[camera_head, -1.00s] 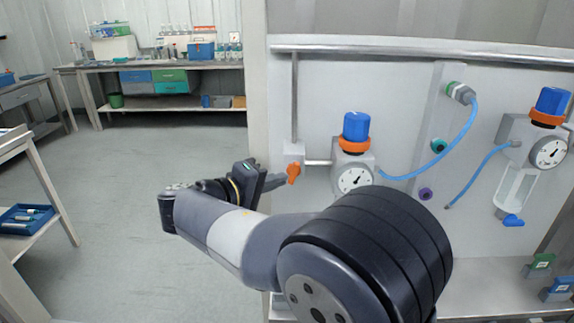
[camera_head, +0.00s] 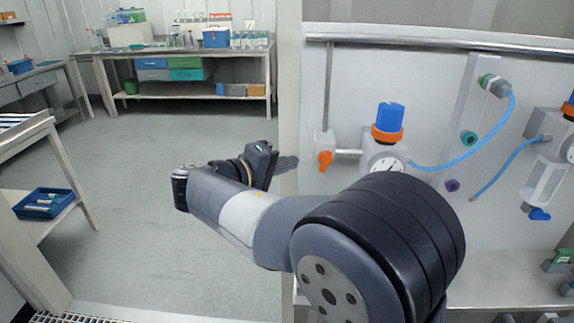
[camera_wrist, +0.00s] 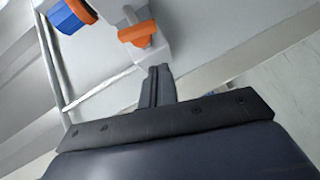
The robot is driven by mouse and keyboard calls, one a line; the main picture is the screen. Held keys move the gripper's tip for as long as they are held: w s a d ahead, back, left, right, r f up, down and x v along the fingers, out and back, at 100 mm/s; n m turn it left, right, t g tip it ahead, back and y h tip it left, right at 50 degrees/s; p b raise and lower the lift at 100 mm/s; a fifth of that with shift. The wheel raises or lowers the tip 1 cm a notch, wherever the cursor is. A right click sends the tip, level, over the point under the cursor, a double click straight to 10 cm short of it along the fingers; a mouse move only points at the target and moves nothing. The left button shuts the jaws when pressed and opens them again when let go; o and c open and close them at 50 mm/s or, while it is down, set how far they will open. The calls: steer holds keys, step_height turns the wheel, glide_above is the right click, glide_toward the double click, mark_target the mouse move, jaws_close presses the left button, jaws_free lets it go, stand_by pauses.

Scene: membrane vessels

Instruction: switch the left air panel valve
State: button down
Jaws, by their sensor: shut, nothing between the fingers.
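The left air panel valve has an orange handle (camera_head: 324,160) on a pale grey body (camera_head: 325,140) at the left edge of the panel. In the wrist view the orange handle (camera_wrist: 137,33) lies just beyond the fingertips, on its grey body (camera_wrist: 153,52). My gripper (camera_head: 288,163) is shut and empty, its fingers pointing right toward the valve. In the head view the fingertips are left of the handle and look apart from it. The wrist view also shows the shut fingers (camera_wrist: 158,72) below the handle, with no clear contact.
Right of the valve is a regulator with a blue knob (camera_head: 390,117), orange collar and gauge (camera_head: 388,165). A blue hose (camera_head: 465,158) runs from it. A second regulator (camera_head: 550,130) stands farther right. A blue tray (camera_head: 44,203) lies at left. The floor (camera_head: 150,150) is clear.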

steer(key=v, duration=0.9)
steer(key=shift+s, duration=0.25)
steer(key=shift+w, duration=0.1)
